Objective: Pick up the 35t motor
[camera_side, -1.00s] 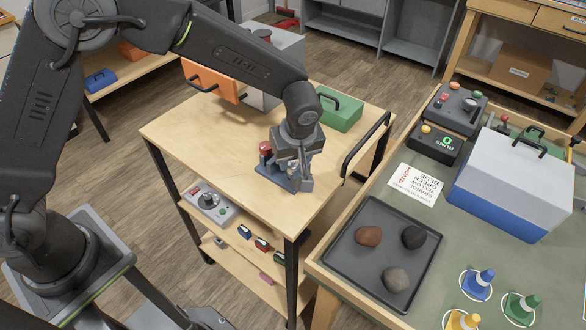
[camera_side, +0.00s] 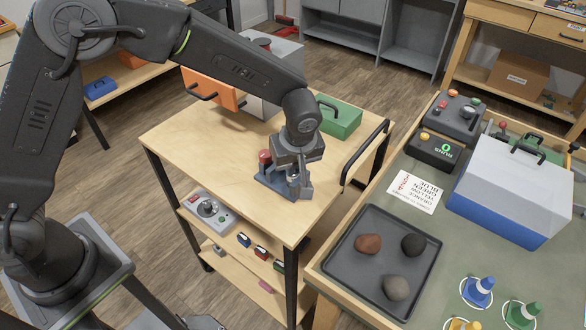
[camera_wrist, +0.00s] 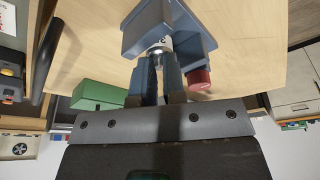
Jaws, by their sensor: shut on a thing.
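A silver motor (camera_wrist: 160,46) with a pale, partly hidden label sits between my fingertips in the wrist view; I cannot read its label. My gripper (camera_wrist: 158,62) is shut on this motor, fingers pointing down at the blue-grey holder (camera_wrist: 150,28). In the side view my gripper (camera_side: 300,182) is at the holder (camera_side: 268,184) on the wooden cart top. The motor's far end is hidden by the holder, and I cannot tell whether it is still seated. A red-topped motor (camera_side: 264,157) stands in the holder to the left; it also shows in the wrist view (camera_wrist: 199,79).
A green box (camera_side: 340,118) stands behind my gripper on the cart (camera_side: 215,150). The cart's black handle (camera_side: 364,152) rises at the right edge. The cart top is clear at front and left. A tray with rocks (camera_side: 345,272) lies on the right bench.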

